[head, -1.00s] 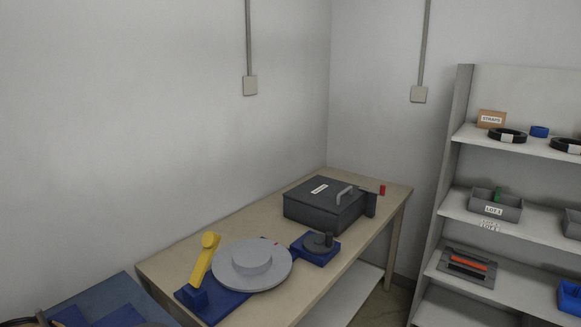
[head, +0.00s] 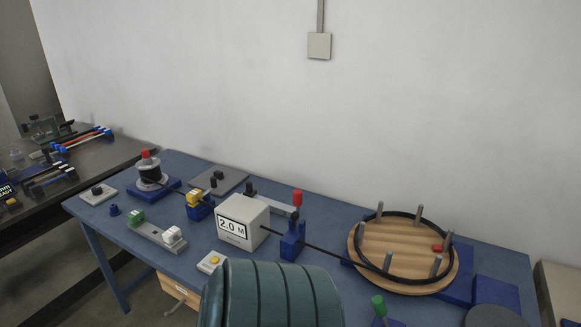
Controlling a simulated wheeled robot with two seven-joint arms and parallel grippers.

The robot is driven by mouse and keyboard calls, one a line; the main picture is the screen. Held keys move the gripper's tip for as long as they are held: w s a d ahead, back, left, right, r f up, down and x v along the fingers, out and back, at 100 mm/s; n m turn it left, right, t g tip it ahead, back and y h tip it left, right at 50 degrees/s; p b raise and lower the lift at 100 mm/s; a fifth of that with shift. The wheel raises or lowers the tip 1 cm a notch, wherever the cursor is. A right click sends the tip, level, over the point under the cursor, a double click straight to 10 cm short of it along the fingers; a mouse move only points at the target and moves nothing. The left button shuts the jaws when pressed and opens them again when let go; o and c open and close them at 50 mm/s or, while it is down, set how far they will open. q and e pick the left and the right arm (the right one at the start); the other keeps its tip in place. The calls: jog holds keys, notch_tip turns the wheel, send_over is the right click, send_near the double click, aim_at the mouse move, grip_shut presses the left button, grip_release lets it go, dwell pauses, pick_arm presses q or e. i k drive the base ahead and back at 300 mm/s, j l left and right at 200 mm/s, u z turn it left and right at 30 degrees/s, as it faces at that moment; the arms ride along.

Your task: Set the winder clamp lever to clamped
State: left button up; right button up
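The winder is a round wooden disc (head: 392,262) with several upright grey pegs, at the right of the blue table. A black cable (head: 372,222) is looped around the pegs and runs left toward a white box reading 2.0 M (head: 243,222). A small red piece (head: 437,247) lies at the disc's right side; I cannot tell whether it is the clamp lever or how it is set. A green knob (head: 379,304) stands in front of the disc, its base partly cut off. Neither of my grippers is in view.
A red-handled blue block (head: 292,240) stands between box and winder. A spool (head: 149,172), yellow-topped block (head: 197,202) and green-and-white-ended fixture (head: 155,233) stand left. A dark bench (head: 90,172) is farther left. The view's bottom middle is blocked.

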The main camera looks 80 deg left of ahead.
aim_at(297, 194)
jog(key=u, duration=2.45)
